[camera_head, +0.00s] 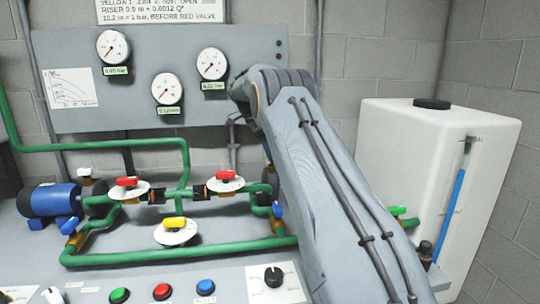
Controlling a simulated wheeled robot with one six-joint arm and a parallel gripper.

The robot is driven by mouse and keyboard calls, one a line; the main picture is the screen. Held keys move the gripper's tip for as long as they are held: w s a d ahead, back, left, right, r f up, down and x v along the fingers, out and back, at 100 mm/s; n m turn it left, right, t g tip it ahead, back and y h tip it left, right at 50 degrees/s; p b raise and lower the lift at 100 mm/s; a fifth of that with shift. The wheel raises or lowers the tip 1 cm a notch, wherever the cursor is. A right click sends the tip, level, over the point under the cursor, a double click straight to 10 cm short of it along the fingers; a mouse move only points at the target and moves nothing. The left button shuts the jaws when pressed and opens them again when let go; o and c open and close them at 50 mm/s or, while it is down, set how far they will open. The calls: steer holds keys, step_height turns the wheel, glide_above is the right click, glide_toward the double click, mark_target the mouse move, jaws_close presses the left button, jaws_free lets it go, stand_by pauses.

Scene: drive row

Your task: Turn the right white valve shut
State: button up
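One white valve handle (84,172) shows at the left, above the pipe beside the blue pump. No second white valve shows to the right of it. My own arm crosses the picture from the bottom right up to the middle and hides the right part of the pipework. My gripper is not in view, so I cannot see whether it is open or what it touches.
Green pipes (170,254) carry red handles (226,175), a yellow handle (174,222) and blue handles (68,222). A blue pump (48,200) stands left, a white tank (405,130) right. A console with coloured buttons (162,291) and a black knob (273,277) lies in front.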

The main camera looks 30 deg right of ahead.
steer(key=s+v, duration=0.1)
steer(key=v, duration=0.6)
steer(key=shift+w+r+b, duration=0.4)
steer(key=shift+w+b, duration=0.05)
steer(key=shift+w, duration=0.1)
steer(key=shift+a, duration=0.2)
steer(key=s+a+f+n+t+y+p, duration=0.1)
steer(key=s+a+f+n+y+p, duration=0.3)
steer(key=s+a+n, duration=0.95)
steer(key=s+a+f+n, duration=0.2)
steer(key=s+f, duration=0.1)
steer(key=s, duration=0.8)
steer(key=s+a+f+n, duration=0.2)
steer(key=s+f+n, duration=0.1)
steer(key=s, duration=0.7)
steer(key=s+a+f+n, duration=0.2)
steer(key=s+f+n, duration=0.1)
steer(key=s, duration=0.8)
steer(key=shift+s+a+f+p, duration=0.3)
steer(key=shift+s+f+p, duration=0.1)
steer(key=shift+f, duration=0.25)
